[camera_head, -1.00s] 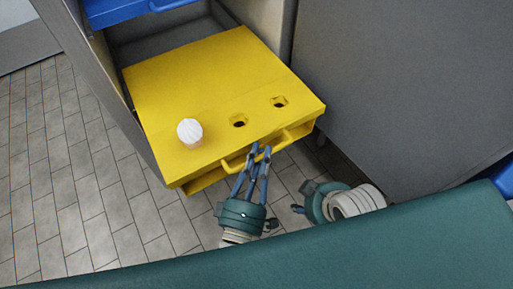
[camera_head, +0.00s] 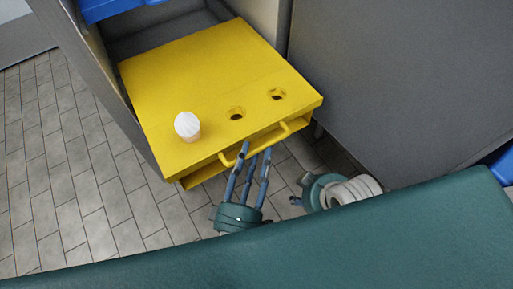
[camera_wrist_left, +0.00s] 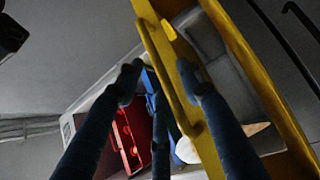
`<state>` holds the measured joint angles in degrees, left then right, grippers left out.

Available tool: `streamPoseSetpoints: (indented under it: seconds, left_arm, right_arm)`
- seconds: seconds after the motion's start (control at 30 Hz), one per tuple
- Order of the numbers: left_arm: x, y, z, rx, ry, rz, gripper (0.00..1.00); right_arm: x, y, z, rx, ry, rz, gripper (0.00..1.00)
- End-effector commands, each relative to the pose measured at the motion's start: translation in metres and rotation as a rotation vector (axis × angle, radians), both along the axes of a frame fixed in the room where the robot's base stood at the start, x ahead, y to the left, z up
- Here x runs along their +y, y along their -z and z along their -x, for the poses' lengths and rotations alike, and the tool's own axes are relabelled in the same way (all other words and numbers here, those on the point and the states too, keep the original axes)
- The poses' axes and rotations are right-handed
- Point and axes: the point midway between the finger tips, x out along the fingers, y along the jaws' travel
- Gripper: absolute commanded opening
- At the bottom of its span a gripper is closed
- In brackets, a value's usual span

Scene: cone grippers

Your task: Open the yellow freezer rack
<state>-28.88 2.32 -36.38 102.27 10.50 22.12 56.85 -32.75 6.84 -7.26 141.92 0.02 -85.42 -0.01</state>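The yellow freezer rack (camera_head: 180,85) is drawn well out of the grey cabinet. Its flat top has two holes, and a white-topped cup-shaped item (camera_head: 187,126) sits at the left front. A yellow bar handle (camera_head: 284,133) runs along its front. My left gripper (camera_head: 252,158) is at this handle with its fingers spread. In the left wrist view, the handle (camera_wrist_left: 172,80) passes between the spread fingers (camera_wrist_left: 155,85), and no firm grip shows. My right gripper (camera_head: 297,200) is lower right of the rack; its fingers are mostly hidden.
A blue rack (camera_head: 112,10) is above the yellow one. A grey cabinet side (camera_head: 400,80) stands at right. Tiled floor (camera_head: 60,170) is clear at left. In the left wrist view, red (camera_wrist_left: 130,135) and blue items show beyond the fingers.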

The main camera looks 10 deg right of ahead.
Motion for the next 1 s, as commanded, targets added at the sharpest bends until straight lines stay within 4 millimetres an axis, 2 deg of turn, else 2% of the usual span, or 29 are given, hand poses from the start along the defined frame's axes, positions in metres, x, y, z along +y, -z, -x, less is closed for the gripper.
streamPoseSetpoints:
  seconds: [0.2,0.43,0.63,1.0]
  left_arm:
    - [0.022,0.008,0.044,0.004,0.002,-0.004,0.37]
    - [0.040,0.013,0.076,0.003,0.000,-0.004,0.37]
    - [0.045,0.013,0.085,0.000,-0.001,-0.001,0.37]
    - [0.045,0.013,0.085,0.001,-0.002,-0.002,0.37]
  right_arm:
    - [0.000,0.000,0.000,0.000,0.000,0.000,0.40]
    - [0.000,0.000,0.000,0.000,0.000,0.000,0.40]
    - [0.000,0.000,0.000,0.000,0.000,0.000,0.40]
    - [0.000,0.000,0.000,0.000,0.001,0.001,0.40]
